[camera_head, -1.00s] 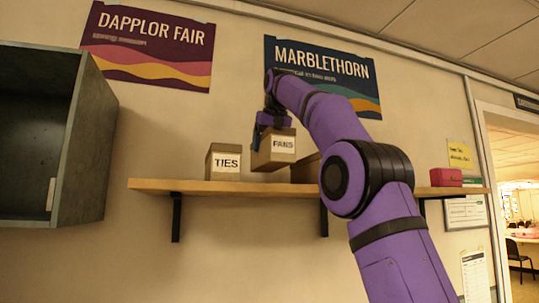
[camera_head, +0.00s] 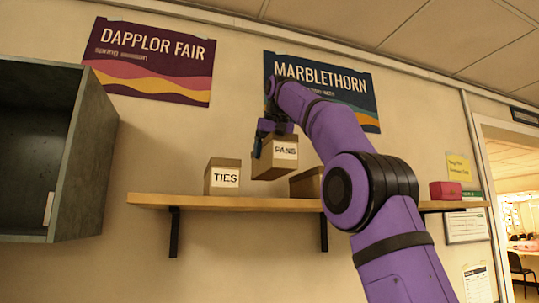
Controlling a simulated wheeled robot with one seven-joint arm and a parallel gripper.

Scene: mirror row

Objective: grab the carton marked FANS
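The carton marked FANS (camera_head: 275,160) is a small brown box with a white label, seen in the head view above the wooden shelf. It is slightly tilted, and a gap shows between its bottom and the shelf. My gripper (camera_head: 272,138) is at its top, with a dark finger down its left side; it is shut on the carton. The far finger is hidden. The carton marked TIES (camera_head: 223,177) stands upright on the shelf to the left, apart from it.
The wooden shelf (camera_head: 150,201) runs along the wall. Another brown carton (camera_head: 305,182) stands right of FANS, partly behind my arm. A red box (camera_head: 445,190) is at the shelf's right end. An open dark cabinet (camera_head: 85,150) hangs at left. The shelf left of TIES is clear.

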